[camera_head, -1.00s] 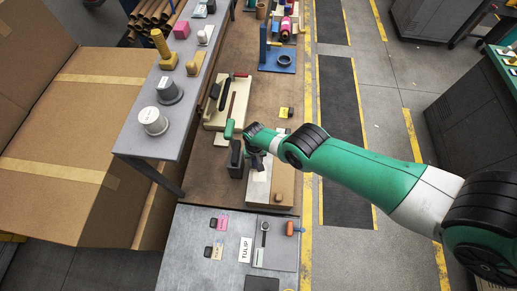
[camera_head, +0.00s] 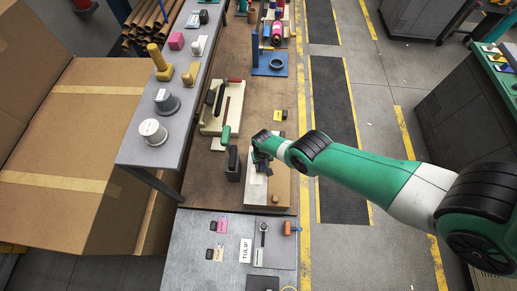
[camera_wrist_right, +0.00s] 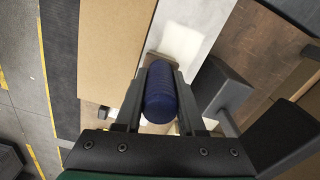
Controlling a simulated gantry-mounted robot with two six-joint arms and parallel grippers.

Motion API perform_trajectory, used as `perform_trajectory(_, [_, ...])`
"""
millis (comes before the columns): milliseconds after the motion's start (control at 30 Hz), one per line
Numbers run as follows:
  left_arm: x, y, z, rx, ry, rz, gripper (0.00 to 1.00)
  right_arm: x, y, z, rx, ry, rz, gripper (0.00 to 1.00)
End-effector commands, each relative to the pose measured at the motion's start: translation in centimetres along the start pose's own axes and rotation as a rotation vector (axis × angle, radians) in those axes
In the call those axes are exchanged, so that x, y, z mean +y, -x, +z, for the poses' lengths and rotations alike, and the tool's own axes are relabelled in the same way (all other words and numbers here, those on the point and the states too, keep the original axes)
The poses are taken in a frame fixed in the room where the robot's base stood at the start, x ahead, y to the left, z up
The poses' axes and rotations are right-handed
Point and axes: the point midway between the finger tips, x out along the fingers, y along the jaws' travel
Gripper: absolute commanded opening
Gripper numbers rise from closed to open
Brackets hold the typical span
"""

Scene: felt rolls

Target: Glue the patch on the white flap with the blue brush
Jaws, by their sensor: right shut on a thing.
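My right gripper (camera_head: 262,163) is over the light board (camera_head: 264,196) on the brown bench. Beyond the handle lies a white surface (camera_wrist_right: 182,42), likely the white flap, next to a tan sheet (camera_wrist_right: 112,45). I cannot tell whether the brush touches it. I cannot make out the patch for certain. My left gripper is not in view.
A dark upright block (camera_head: 234,166) stands just left of my gripper. A cream tray (camera_head: 215,112) with tools lies further back. The grey shelf (camera_head: 150,158) edges the bench on the left. A metal table (camera_head: 200,262) with labels is in front.

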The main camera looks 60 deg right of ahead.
Motion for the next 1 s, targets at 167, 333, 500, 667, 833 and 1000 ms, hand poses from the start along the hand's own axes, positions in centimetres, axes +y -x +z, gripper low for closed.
perform_trajectory(167, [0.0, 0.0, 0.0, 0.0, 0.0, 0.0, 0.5, 0.1, -0.2, 0.1, -0.003, 0.001, 0.003, 0.0])
perform_trajectory(333, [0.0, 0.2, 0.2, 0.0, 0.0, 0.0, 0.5, -0.1, -0.3, 0.1, -0.003, 0.001, 0.003, 0.0])
perform_trajectory(500, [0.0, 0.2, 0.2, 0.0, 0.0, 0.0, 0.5, -0.4, 0.0, 0.0, -0.003, 0.001, 0.002, 0.0])
perform_trajectory(667, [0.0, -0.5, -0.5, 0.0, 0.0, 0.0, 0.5, -0.4, 1.0, 0.0, -0.002, 0.001, 0.001, 0.0])
perform_trajectory(833, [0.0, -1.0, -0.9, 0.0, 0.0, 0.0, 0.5, -0.4, 1.6, -0.1, -0.002, 0.001, 0.001, 0.0])
perform_trajectory(1000, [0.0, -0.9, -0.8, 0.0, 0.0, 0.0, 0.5, -0.4, 1.5, -0.1, -0.002, 0.001, 0.001, 0.0])
